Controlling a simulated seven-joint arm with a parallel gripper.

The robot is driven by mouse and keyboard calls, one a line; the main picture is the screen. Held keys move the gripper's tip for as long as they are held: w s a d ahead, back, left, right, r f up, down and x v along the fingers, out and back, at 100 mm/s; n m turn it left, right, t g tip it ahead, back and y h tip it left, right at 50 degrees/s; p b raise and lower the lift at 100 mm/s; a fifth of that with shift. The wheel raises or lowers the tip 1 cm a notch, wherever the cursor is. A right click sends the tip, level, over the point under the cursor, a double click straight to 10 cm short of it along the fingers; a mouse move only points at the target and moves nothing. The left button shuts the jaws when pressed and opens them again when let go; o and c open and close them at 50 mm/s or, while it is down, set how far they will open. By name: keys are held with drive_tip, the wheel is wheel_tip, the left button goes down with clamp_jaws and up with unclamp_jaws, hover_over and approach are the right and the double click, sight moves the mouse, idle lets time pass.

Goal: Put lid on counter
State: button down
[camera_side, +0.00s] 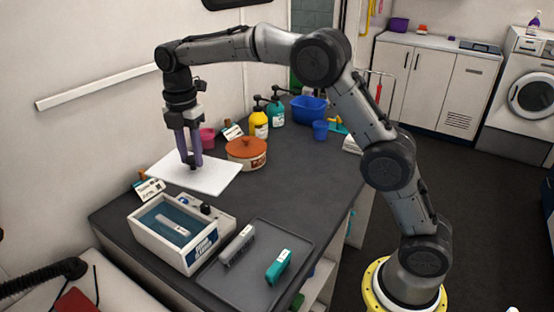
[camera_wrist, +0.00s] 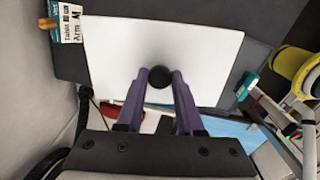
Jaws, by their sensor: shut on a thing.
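The lid (camera_side: 215,182) is a flat white rectangular panel, roughly level, with a round black knob (camera_wrist: 159,78) in its middle. In the side view it shows over the left part of the dark counter (camera_side: 285,190), behind the open white box. My gripper (camera_side: 190,164) points down with its purple fingers on either side of the knob, shut on it. In the wrist view (camera_wrist: 159,72) the knob sits between the fingertips and the white panel (camera_wrist: 205,45) spreads out beyond. The gap between lid and counter cannot be told. The white box (camera_side: 163,252) holds blue liquid and a pale item.
A small card holder (camera_side: 149,190) stands close by the lid's left edge. A pot with an orange top (camera_side: 247,150) is just right of the lid. A grey tray (camera_side: 245,285) with a brush (camera_side: 238,245) and a teal tool (camera_side: 279,267) lies in front. The counter's middle is bare.

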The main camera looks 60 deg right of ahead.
drive_tip(key=s+d+f+m, duration=0.25)
drive_tip(key=s+d, duration=0.45)
drive_tip(key=d, duration=0.4)
drive_tip(key=shift+n, duration=0.25)
drive_tip(key=w+f, duration=0.3)
drive_tip(key=w, duration=0.1)
drive_tip(key=w+d+f, duration=0.1)
drive_tip(key=w+f, duration=0.2)
drive_tip(key=w, duration=0.2)
drive_tip(key=w+d+f, duration=0.1)
drive_tip(key=w+f, duration=0.2)
drive_tip(key=w, duration=0.1)
drive_tip(key=shift+w+f, duration=0.15)
drive_tip(key=shift+w, duration=0.05)
drive_tip(key=shift+w+f, duration=0.2)
drive_tip(key=shift+f, duration=1.65)
drive_tip(key=c, duration=0.5)
unclamp_jaws()
drive_tip(key=shift+f, duration=0.15)
drive_tip(key=shift+c, duration=0.2)
